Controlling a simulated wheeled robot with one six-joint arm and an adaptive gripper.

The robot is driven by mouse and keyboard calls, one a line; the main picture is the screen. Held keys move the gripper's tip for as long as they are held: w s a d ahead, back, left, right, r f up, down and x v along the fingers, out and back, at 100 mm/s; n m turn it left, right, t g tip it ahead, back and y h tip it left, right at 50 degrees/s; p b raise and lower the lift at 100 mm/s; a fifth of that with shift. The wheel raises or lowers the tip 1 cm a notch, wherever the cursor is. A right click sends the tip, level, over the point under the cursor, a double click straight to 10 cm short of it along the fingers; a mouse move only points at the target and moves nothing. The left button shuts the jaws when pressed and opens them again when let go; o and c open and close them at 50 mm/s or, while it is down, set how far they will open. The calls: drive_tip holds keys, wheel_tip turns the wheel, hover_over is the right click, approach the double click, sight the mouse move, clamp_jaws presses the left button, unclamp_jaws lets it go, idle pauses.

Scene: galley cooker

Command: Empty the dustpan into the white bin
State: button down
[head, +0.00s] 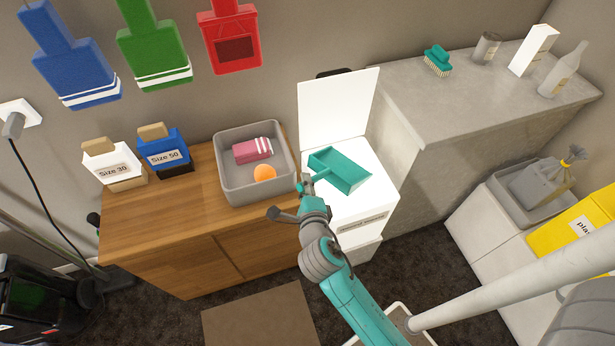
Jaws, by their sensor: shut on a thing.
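The teal dustpan (343,168) appears over the white bin (378,205), in front of its raised white lid (338,108). My gripper (306,185) is shut on the dustpan's handle end, at the pan's left. The pan's inside faces the camera and looks plain teal; I cannot make out any debris in it. The bin has a label on its front, too blurred to read surely. The dustpan covers part of the bin's top, and I cannot tell the height between them.
A grey tub (229,190) with a pink striped item and an orange ball stands left on a wooden cabinet (170,215). A grey counter (430,95) adjoins the bin on the right, holding a teal brush (437,58) and containers. A yellow bin (575,230) stands farther right.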

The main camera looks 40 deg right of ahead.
drive_tip(key=shift+n+t+h, duration=0.4)
drive_tip(key=shift+n+t, duration=0.2)
drive_tip(key=shift+n, duration=0.1)
drive_tip(key=shift+s+a+f, duration=0.1)
drive_tip(key=shift+a+f, duration=0.1)
drive_tip(key=shift+f, duration=0.45)
drive_tip(key=shift+a+f, duration=0.25)
drive_tip(key=shift+f, duration=0.4)
drive_tip(key=shift+s+a+f, duration=0.1)
drive_tip(key=shift+a+f, duration=0.1)
drive_tip(key=shift+f, duration=0.45)
